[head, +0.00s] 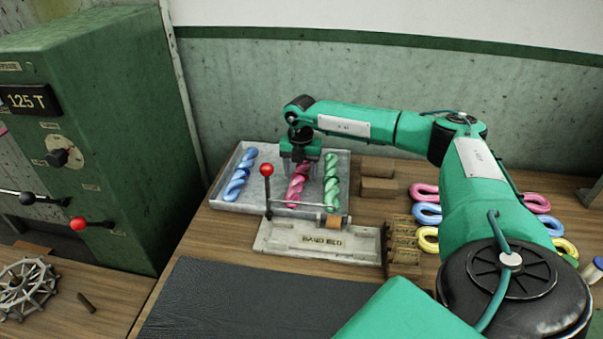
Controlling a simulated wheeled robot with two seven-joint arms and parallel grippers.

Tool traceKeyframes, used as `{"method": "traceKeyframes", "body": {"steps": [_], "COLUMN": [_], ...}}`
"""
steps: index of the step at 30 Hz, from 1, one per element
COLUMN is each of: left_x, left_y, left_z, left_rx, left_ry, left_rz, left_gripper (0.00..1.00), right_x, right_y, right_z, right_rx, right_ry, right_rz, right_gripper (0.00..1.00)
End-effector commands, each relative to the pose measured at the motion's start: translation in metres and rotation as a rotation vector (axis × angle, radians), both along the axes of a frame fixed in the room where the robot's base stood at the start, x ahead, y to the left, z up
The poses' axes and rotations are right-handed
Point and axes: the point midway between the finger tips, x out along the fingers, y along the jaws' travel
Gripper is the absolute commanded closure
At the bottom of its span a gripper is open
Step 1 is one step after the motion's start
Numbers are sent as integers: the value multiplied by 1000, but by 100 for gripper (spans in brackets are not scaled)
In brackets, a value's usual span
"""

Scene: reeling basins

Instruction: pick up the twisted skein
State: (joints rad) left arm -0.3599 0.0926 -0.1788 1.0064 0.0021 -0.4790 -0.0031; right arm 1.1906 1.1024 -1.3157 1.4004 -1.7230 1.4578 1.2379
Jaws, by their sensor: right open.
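Three twisted skeins lie side by side in a grey tray (281,213): a blue one (237,181) at the left, a pink-red one (296,188) in the middle and a green one (332,182) at the right. My right gripper (299,165) points down over the far end of the pink-red skein. Its body hides that end, and I cannot tell if the fingers touch it. The gripper is open. My left gripper is not in view.
A metal bander (318,242) with an upright red-knobbed lever (267,170) stands just before the tray. Looped skeins (426,215) lie at the right, partly behind my arm. Brown blocks (378,187) sit right of the tray. A dark mat (240,300) lies clear in front.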

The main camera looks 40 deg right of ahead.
Motion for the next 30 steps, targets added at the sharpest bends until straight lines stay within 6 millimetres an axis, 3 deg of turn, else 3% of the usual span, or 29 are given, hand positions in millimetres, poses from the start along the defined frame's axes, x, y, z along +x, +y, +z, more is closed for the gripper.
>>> {"method": "traceKeyframes", "body": {"steps": [1,9,22,26,30], "left_x": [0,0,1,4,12], "left_y": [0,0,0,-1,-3], "left_z": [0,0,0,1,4], "left_rx": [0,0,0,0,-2], "left_ry": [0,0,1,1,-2], "left_rz": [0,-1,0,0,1], "left_gripper": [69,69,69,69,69], "right_x": [0,0,1,1,1], "right_y": [0,0,0,0,0], "right_z": [0,0,11,28,60], "right_rx": [0,0,1,2,1], "right_ry": [0,0,-3,-4,-5], "right_rz": [0,0,0,0,1], "right_gripper": [36,86,86,86,86]}}
